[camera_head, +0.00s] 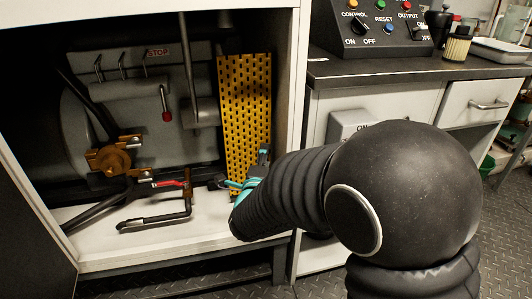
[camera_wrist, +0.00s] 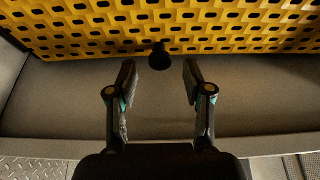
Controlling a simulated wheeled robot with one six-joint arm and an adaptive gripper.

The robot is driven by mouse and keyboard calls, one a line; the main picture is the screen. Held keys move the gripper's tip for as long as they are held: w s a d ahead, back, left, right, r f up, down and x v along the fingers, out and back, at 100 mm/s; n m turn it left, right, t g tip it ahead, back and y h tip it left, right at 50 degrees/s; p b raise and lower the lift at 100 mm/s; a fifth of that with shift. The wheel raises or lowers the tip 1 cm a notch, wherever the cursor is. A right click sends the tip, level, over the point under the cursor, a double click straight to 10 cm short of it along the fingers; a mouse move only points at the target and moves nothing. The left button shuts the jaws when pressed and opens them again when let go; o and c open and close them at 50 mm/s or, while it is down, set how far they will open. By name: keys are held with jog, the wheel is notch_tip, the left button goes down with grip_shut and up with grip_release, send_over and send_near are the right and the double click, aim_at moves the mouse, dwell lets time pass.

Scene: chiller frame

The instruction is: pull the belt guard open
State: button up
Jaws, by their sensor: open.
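The belt guard (camera_head: 246,110) is a yellow perforated panel standing upright at the right side of the chiller frame's opening. In the wrist view the yellow panel (camera_wrist: 230,25) fills the top of the picture. A black round knob (camera_wrist: 159,56) sticks out near its lower edge. My gripper (camera_wrist: 159,68) is open, with one finger on each side of the knob and a gap on both sides. In the head view my gripper (camera_head: 232,183) is at the lower part of the guard, and my arm partly hides it. The knob is not clear there.
The cabinet floor (camera_head: 165,245) is pale, with a black bent handle (camera_head: 155,221) on it. A brass fitting (camera_head: 113,158) and a red-tipped lever (camera_head: 166,103) stand inside to the left. The white cabinet post (camera_head: 294,110) is close right of the guard. A control box (camera_head: 375,28) sits on the counter.

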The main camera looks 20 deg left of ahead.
jog(key=shift+w+a, duration=0.2)
jog(key=shift+w, duration=1)
grip_shut()
